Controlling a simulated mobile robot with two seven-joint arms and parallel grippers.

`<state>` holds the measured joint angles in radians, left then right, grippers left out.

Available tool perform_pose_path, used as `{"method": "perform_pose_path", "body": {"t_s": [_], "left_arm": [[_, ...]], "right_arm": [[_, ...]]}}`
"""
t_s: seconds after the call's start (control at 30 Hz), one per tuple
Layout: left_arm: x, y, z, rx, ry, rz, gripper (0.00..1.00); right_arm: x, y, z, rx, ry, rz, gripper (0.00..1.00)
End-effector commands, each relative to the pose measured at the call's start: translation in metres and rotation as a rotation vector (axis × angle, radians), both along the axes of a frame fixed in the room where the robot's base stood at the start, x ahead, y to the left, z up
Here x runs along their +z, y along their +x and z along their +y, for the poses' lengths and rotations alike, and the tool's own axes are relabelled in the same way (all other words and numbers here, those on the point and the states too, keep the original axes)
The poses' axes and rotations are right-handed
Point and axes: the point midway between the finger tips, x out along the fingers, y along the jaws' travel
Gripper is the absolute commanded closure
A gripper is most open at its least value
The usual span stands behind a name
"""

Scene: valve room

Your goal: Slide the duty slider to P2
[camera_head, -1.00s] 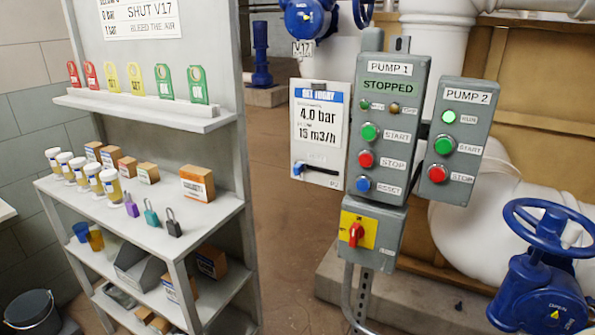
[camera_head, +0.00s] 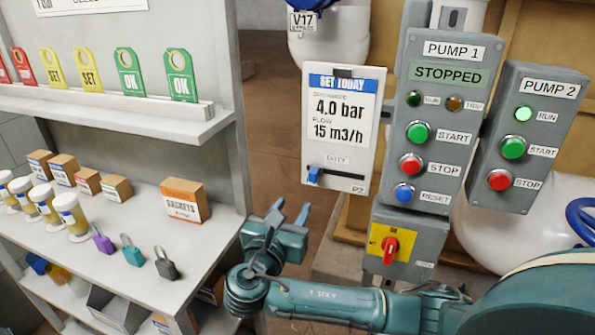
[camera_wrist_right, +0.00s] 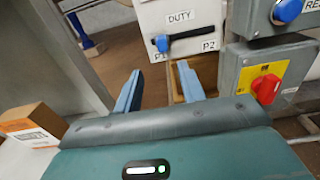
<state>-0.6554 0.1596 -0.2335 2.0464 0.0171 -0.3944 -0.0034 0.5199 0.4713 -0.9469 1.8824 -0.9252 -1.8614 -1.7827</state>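The duty slider is a blue knob (camera_head: 315,174) at the left end of a dark horizontal slot on the white "SET TODAY" panel (camera_head: 343,150). In the right wrist view the blue knob (camera_wrist_right: 161,43) sits on the P1 side, under the DUTY label, with P2 at the right. My right gripper (camera_head: 290,210) is below and left of the panel, apart from it. In the right wrist view its two blue fingers (camera_wrist_right: 160,88) are spread with nothing between them, below the slider. My left gripper is not in view.
The Pump 1 box (camera_head: 433,130), reading STOPPED, and the Pump 2 box (camera_head: 525,135) stand right of the panel. A red rotary switch (camera_head: 390,248) is below. A grey shelf with an orange-white box (camera_head: 183,202) and padlocks stands left. Floor shows between shelf and panel.

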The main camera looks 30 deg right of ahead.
Motion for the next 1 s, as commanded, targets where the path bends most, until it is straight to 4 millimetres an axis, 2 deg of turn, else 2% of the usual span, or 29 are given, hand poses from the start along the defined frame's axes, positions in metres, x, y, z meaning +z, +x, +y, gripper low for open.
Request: {"method": "perform_pose_path", "body": {"t_s": [0.17, 0.63, 0.8, 1.0], "left_arm": [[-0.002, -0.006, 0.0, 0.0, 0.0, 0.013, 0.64], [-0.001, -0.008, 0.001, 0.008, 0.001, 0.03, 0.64], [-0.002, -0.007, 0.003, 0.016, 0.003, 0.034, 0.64], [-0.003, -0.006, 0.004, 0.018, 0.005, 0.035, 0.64]], "right_arm": [[0.003, 0.01, -0.014, -0.011, -0.017, 0.001, 0.6], [0.003, 0.069, -0.085, -0.011, -0.011, 0.002, 0.6], [0.002, 0.081, -0.096, -0.007, -0.009, 0.001, 0.6], [0.001, 0.084, -0.1, -0.006, -0.008, 0.003, 0.6]]}}
